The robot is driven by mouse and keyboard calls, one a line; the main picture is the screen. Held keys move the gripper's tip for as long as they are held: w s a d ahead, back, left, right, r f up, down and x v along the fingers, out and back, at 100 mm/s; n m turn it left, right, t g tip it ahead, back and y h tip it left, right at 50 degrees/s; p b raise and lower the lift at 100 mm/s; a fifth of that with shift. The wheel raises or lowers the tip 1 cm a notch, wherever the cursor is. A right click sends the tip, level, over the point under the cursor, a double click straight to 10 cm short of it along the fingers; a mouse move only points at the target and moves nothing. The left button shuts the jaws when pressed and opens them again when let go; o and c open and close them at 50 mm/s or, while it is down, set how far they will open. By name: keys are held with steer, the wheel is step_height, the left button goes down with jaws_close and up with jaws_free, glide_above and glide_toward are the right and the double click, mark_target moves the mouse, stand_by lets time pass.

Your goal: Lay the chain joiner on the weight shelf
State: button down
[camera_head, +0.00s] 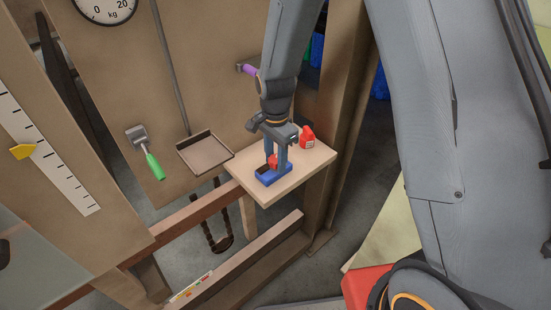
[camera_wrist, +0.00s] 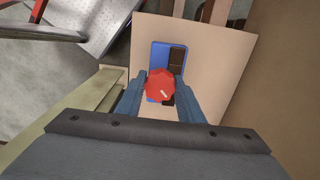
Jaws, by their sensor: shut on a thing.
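My gripper (camera_head: 277,166) points down over the wooden weight shelf (camera_head: 313,160), its fingers on either side of a red piece (camera_head: 272,160). In the wrist view the red piece (camera_wrist: 160,84) looks rounded, with a small pale mark, and sits between the fingertips (camera_wrist: 162,88). I cannot tell for certain that it is the chain joiner. Below it is a blue tray (camera_head: 265,181) on the shelf, with dark inside; the tray also shows in the wrist view (camera_wrist: 157,62). I cannot tell whether the red piece touches the tray. The shelf board also shows in the wrist view (camera_wrist: 215,60).
A second red item (camera_head: 307,138) with a pale label stands at the shelf's back right. A brown pan (camera_head: 204,153) and a green-handled tool (camera_head: 152,164) are left of the shelf. A dark chain loop (camera_head: 218,240) hangs below. The shelf's front right is bare.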

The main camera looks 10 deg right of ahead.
steer(key=shift+f, duration=0.15)
steer(key=c, duration=1.2)
jaws_free()
step_height(320, 180, up, 12)
steer(key=f+b, duration=0.1)
steer(key=b, duration=0.2)
steer(key=s+d+n+t, duration=0.1)
steer(key=s+d+n, duration=1)
steer(key=s+d, duration=0.2)
steer(key=shift+s+f, duration=0.35)
steer(key=shift+s, duration=0.55)
steer(key=shift+a, duration=0.1)
